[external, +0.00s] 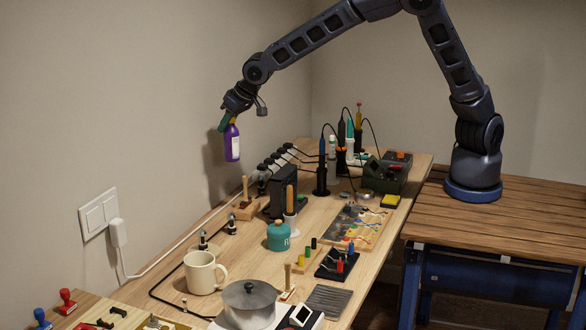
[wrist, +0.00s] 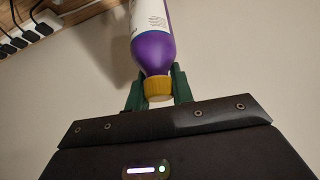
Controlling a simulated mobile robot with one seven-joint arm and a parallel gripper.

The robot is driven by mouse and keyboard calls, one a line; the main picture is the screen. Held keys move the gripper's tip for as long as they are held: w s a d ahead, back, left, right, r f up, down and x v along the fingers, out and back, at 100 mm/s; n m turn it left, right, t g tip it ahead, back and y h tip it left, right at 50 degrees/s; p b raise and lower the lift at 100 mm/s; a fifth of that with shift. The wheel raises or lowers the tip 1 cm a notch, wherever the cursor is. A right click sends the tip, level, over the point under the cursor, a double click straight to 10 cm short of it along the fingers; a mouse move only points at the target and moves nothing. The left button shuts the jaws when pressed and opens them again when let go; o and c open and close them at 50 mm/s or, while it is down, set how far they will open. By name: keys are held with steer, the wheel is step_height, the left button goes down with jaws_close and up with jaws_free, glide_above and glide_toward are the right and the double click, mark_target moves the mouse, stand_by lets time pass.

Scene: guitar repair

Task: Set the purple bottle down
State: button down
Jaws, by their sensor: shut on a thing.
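The purple bottle (external: 232,143) has a white label and a yellow cap. My gripper (external: 228,119) is shut on it near the cap end and holds it in the air beside the wall, well above the wooden workbench (external: 245,262). In the external view the bottle hangs roughly upright, cap up. In the wrist view the bottle (wrist: 153,45) sits between the green fingers of my gripper (wrist: 158,92), its yellow cap nearest the camera. Its far end is cut off by the top edge there.
Below are a power strip with plugs (external: 278,160), a dark upright box (external: 283,192), a teal pot (external: 278,236), a cream mug (external: 201,272) and a grey lidded pot (external: 249,299). Soldering tools (external: 322,170) stand toward the back. A brown slatted table (external: 520,230) is at right.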

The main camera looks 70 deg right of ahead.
steer(key=s+a+n+y, duration=0.1)
steer(key=s+a+n, duration=0.1)
steer(key=s+a, duration=0.85)
steer(key=s+a+n+y, duration=0.1)
steer(key=s+a+n, duration=0.2)
steer(key=s+a, duration=0.7)
steer(key=s+a+n+y, duration=0.15)
steer(key=s+a, duration=0.35)
steer(key=a, duration=1)
step_height(320, 180, down, 19)
steer(key=shift+d+g, duration=0.2)
steer(key=shift+g, duration=0.1)
steer(key=shift+s+f, duration=0.1)
steer(key=shift+f, duration=0.15)
steer(key=c, duration=1.3)
jaws_free()
steer(key=shift+o, duration=0.5)
steer(key=v, duration=1.2)
steer(key=shift+r, duration=0.2)
